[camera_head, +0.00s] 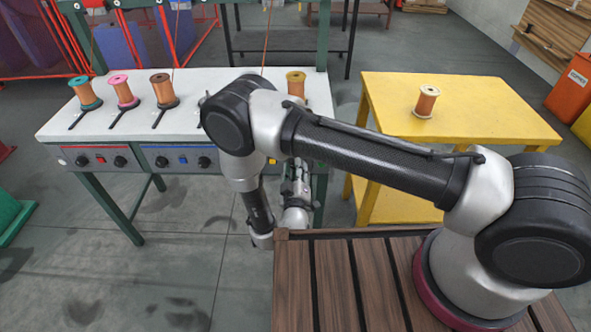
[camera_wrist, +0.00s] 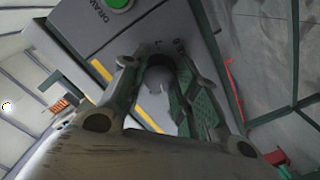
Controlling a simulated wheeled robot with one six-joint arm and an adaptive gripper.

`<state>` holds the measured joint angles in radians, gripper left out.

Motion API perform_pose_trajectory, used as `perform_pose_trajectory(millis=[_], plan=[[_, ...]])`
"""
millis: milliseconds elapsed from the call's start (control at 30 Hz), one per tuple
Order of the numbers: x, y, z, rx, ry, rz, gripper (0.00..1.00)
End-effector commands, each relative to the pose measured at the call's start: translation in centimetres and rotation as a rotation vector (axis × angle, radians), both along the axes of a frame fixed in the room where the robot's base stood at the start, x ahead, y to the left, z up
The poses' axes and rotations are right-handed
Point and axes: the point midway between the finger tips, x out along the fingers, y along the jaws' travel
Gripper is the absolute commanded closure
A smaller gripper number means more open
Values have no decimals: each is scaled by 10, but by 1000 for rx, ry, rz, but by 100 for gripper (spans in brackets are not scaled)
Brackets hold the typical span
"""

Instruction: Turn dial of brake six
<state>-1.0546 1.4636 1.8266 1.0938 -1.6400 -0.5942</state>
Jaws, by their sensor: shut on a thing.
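In the wrist view a dark round dial (camera_wrist: 160,76) sits on a grey panel face, between the two green-padded fingers of my gripper (camera_wrist: 158,66). The fingers are shut on it from both sides. In the head view my gripper (camera_head: 298,178) is at the right end of the white table's front panel, and the dial there is hidden behind it. A green button (camera_wrist: 119,4) and partly readable lettering lie on the panel near the dial.
The white table (camera_head: 228,92) carries several wire spools on its top and has red and blue panel sections with black dials on the left. A yellow table (camera_head: 480,100) with one copper spool (camera_head: 426,102) stands to the right. Grey floor (camera_head: 170,262) lies open in front of the white table.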

Motion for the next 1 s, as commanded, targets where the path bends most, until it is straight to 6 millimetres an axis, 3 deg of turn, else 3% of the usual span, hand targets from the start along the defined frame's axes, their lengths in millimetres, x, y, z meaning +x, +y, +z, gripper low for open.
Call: perform_pose_trajectory(millis=[300,867,900,1000], plan=[[-1,0,-1,-123,6,2,94],[-1,0,-1,-148,8,3,94],[-1,0,-1,-148,8,3,63],[0,0,-1,-148,7,2,48]])
